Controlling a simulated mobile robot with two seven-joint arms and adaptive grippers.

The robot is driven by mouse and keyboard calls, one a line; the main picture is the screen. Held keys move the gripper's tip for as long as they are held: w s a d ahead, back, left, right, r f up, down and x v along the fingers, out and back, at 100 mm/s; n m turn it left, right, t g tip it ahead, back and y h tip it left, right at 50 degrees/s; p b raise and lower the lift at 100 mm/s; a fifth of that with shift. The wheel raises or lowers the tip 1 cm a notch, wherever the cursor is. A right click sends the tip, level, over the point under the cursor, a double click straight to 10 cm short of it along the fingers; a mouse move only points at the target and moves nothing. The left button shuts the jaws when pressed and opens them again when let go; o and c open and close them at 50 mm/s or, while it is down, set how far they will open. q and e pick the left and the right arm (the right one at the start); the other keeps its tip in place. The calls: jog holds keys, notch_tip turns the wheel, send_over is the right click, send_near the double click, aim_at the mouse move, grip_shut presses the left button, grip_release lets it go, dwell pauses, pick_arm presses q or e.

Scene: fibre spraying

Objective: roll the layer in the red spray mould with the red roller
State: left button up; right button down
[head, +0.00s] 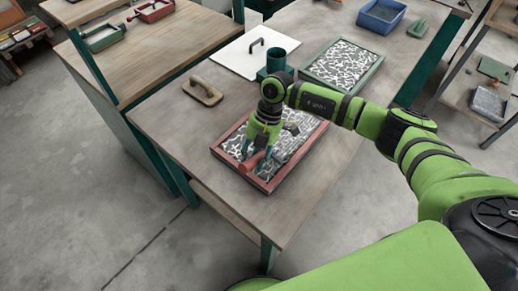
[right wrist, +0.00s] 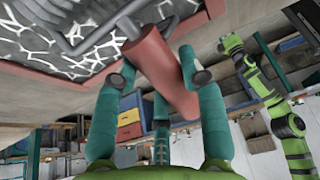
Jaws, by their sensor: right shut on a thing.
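The red spray mould (head: 228,160) lies on the wooden table, with a black-and-white fibre layer (head: 283,147) inside it. My right gripper (head: 258,151) is over the left part of the mould, pointing down. It is shut on the red handle of the red roller (head: 250,164). In the right wrist view the teal fingers close around this handle (right wrist: 158,68). The roller's grey ribbed metal part (right wrist: 62,12) is over the patterned layer; I cannot tell whether it touches. A green arm of mine, the left, shows in the right wrist view; its gripper (right wrist: 232,44) is too small to read.
A wooden float (head: 203,92) lies left of the mould. A white lidded board (head: 247,58), a teal pot (head: 276,58) and a green-framed mould (head: 322,84) stand behind. A blue tray (head: 381,15) is farther back. The front left tabletop is clear.

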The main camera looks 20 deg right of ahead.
aim_at(244, 163)
jog(key=shift+s+a+p, duration=0.2)
jog(key=shift+s+a, duration=0.1)
jog(key=shift+a, duration=0.2)
jog(key=shift+s+a+p, duration=0.2)
jog(key=shift+s+a, duration=0.05)
jog(key=shift+a, duration=0.25)
jog(key=shift+s+a+p, duration=0.4)
jog(key=shift+a+p, duration=0.05)
jog(key=shift+a, duration=0.2)
jog(key=shift+s+a+p, duration=0.35)
jog(key=shift+a+p, duration=0.05)
jog(key=shift+a, duration=0.2)
jog(key=shift+s+a+f, duration=0.1)
jog(key=shift+s+a, duration=0.1)
jog(key=shift+a, duration=0.15)
notch_tip(244, 163, up, 7)
jog(key=shift+p, duration=0.45)
jog(key=shift+w+d, duration=0.1)
